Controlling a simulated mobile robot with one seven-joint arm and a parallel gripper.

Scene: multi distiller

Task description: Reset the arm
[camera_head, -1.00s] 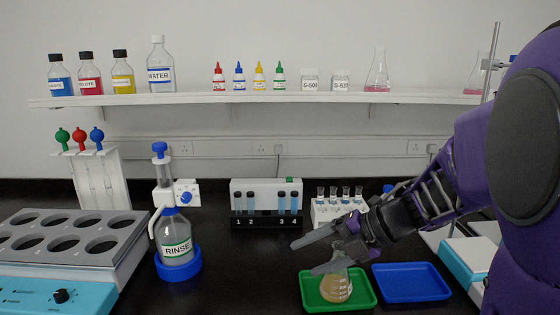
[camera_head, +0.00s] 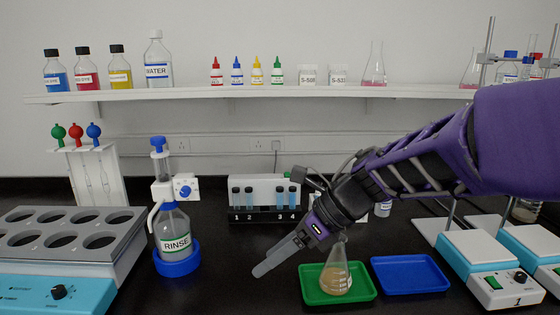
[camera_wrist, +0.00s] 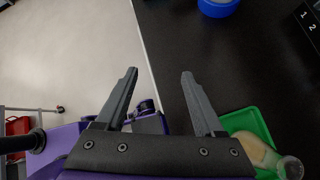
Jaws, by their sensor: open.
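My gripper (camera_head: 270,260) is above the black bench in the head view, left of the green tray, fingers angled down and left. In the wrist view my gripper (camera_wrist: 158,72) has its two fingers apart with nothing between them, over the bench edge. A conical flask (camera_head: 336,272) with tan liquid stands upright in the green tray (camera_head: 310,292); my gripper is clear of it. The flask (camera_wrist: 258,152) and green tray (camera_wrist: 245,120) also show at the lower right of the wrist view.
A blue tray (camera_head: 410,276) lies right of the green one. A rinse bottle (camera_head: 174,238) in a blue holder stands left of my gripper. A tube rack (camera_head: 265,215) is behind it. A hot plate (camera_head: 500,285) stands at right. Bench between rinse bottle and green tray is clear.

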